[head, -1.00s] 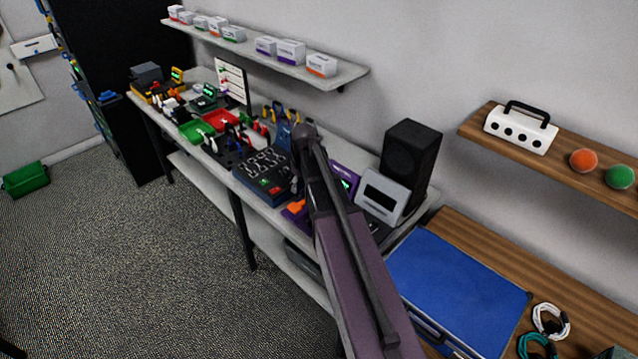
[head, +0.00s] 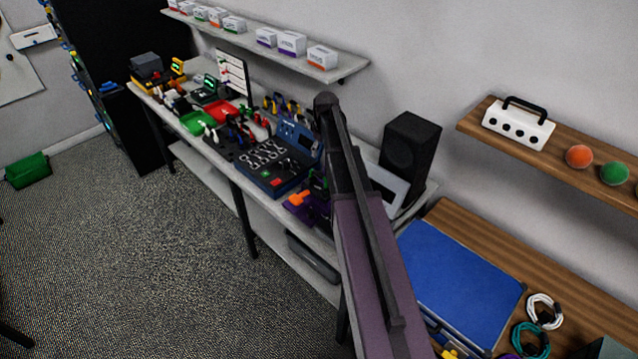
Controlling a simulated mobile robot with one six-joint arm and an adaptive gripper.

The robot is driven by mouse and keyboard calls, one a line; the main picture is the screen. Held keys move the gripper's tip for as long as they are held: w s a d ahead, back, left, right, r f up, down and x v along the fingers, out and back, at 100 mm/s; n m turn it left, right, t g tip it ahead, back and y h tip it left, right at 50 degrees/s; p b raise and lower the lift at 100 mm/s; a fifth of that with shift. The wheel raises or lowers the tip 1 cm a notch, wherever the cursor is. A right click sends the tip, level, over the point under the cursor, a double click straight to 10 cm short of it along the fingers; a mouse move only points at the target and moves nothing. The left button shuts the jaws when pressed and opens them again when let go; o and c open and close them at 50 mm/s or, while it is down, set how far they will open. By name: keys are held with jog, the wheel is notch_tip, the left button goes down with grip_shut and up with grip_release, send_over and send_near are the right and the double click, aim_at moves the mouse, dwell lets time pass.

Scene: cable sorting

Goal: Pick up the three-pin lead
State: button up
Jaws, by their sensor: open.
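A coiled white cable (head: 558,318) lies on the wooden bench at the bottom right of the head view. A coiled teal cable (head: 517,338) lies just in front of it. Their plugs are too small to read, so I cannot tell whether either is the three-pin lead. My arm crosses the middle of the view and runs off the bottom edge. My gripper is not in view, so its place relative to the cables does not show.
A blue case (head: 463,275) lies beside the cables. A black speaker (head: 408,160) stands behind my arm. The grey workbench (head: 215,160) at left is crowded with tools and instruments. The floor is open.

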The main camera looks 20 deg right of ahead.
aim_at(318, 172)
jog(key=shift+w+a+f+b, duration=0.1)
jog(key=shift+w+f+b, duration=0.05)
jog(key=shift+f+b, duration=1.2)
jog(key=shift+w+f+b, duration=0.2)
jog(key=shift+f+b, duration=1)
jog(key=shift+f, duration=0.15)
jog(key=shift+w+a+f+b, duration=0.1)
jog(key=shift+w+f+b, duration=0.05)
jog(key=shift+f+b, duration=1.2)
jog(key=shift+f, duration=0.1)
jog(key=f+b, duration=0.5)
jog(key=shift+w+d, duration=0.1)
jog(key=shift+w, duration=0.25)
jog(key=shift+r, duration=0.1)
grip_shut()
